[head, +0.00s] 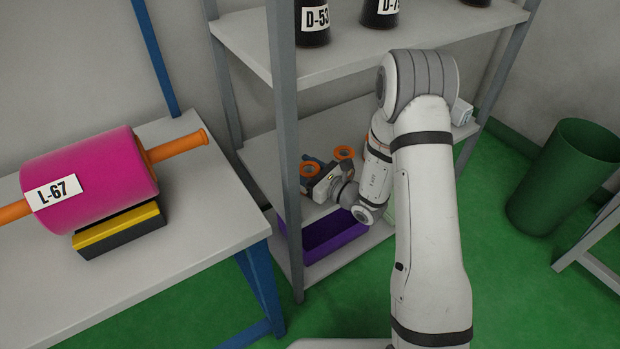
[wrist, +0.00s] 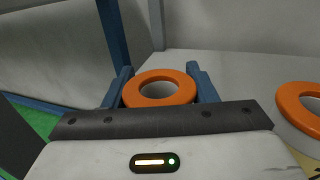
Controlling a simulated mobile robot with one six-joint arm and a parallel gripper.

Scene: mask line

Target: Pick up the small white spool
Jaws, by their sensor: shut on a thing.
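A small spool with an orange rim (wrist: 160,88) sits between the two blue fingers of my gripper (wrist: 162,90) in the wrist view. My gripper is shut on it. Its inside looks pale, and its lower side is hidden behind the gripper body. In the head view the same orange-rimmed spool (head: 310,168) is at the end of my gripper (head: 308,172), at the middle shelf. A second orange-rimmed spool (head: 344,152) stands apart to the right; in the wrist view (wrist: 306,107) its side below the rim is white.
The grey rack (head: 350,58) has posts close to my gripper and an upper shelf with dark labelled jars. A purple bin (head: 335,236) is below. A table (head: 205,205) at left holds a magenta roll (head: 92,178). A green bin (head: 562,178) stands at right.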

